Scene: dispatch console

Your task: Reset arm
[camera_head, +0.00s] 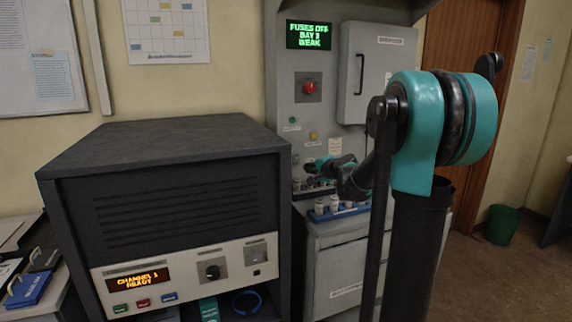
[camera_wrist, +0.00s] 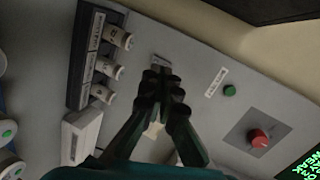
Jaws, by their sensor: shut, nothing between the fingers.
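My arm (camera_head: 443,130) stands at the right of the head view and reaches back toward a grey panel. My gripper (camera_wrist: 165,82) is shut and empty, with its fingertips together in front of the panel in the wrist view. It shows small and partly hidden in the head view (camera_head: 318,172). The fingers hide part of the panel, and I cannot tell whether they touch it. Three white fuses, one of them the middle fuse (camera_wrist: 109,68), sit in a dark rack left of my fingers. A red button (camera_wrist: 258,138) and a green button (camera_wrist: 229,90) lie to the right.
The panel display (camera_head: 309,35) reads "FUSES OFF DAY 3 WEAK". A blue tray (camera_head: 322,216) with white cylinders stands on the ledge below. A dark console (camera_head: 170,190) reads "CHANNEL 1 READY" at left. A grey cabinet (camera_head: 385,75) is on the panel. Floor shows at right near a green bin (camera_head: 501,225).

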